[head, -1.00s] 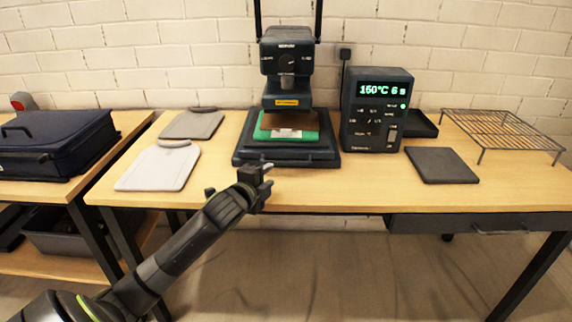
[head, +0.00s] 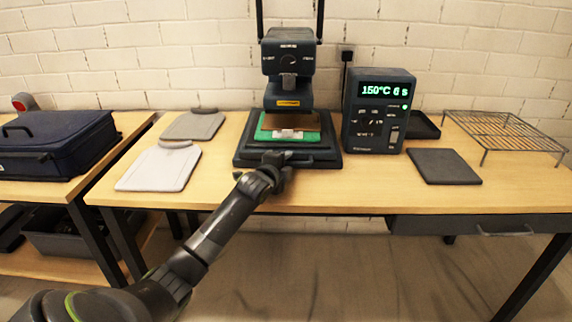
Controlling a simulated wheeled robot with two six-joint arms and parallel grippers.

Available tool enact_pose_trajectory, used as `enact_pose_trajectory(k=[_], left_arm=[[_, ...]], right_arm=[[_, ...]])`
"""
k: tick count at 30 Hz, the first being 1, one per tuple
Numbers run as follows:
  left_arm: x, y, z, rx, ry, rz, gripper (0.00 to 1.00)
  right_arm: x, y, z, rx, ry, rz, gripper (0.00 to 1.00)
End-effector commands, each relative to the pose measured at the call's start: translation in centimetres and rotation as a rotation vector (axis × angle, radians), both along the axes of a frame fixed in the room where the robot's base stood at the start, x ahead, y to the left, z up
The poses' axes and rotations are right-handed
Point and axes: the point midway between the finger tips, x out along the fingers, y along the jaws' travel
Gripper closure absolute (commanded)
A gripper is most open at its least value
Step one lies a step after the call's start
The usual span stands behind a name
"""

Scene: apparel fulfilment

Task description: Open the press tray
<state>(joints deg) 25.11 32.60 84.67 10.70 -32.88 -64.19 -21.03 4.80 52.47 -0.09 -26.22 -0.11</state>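The heat press (head: 288,60) stands at the back middle of the table. Its dark tray (head: 246,151) lies at its base, with a green sheet (head: 262,133) and a small pale piece (head: 288,134) on it under the raised-looking head. My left gripper (head: 280,161) is at the tray's front edge, over its middle. The gripper hides part of that edge, so I cannot tell whether it touches it or whether the fingers are open or shut. My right gripper is not in view.
A control box (head: 375,140) reading 150°C stands right of the press. A dark pad (head: 443,166) and a wire rack (head: 505,132) lie farther right. Two pale garment-shaped boards (head: 157,170) (head: 192,125) lie left. A dark blue case (head: 55,145) is on the left table.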

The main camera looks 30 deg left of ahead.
Motion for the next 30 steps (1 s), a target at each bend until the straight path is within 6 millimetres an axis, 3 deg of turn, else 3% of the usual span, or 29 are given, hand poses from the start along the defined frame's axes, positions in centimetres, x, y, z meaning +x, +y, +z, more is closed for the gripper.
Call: enact_pose_trajectory(k=[6,15,30], left_arm=[[0.02,-0.02,0.01,0.000,0.000,0.000,0.66],[0.00,-0.02,-0.01,0.000,0.000,0.000,1.00],[-0.53,-0.34,0.08,-0.002,0.004,0.000,1.00]], right_arm=[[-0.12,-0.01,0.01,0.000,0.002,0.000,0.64],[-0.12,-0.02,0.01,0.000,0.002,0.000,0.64],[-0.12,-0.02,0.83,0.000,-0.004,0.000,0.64]])
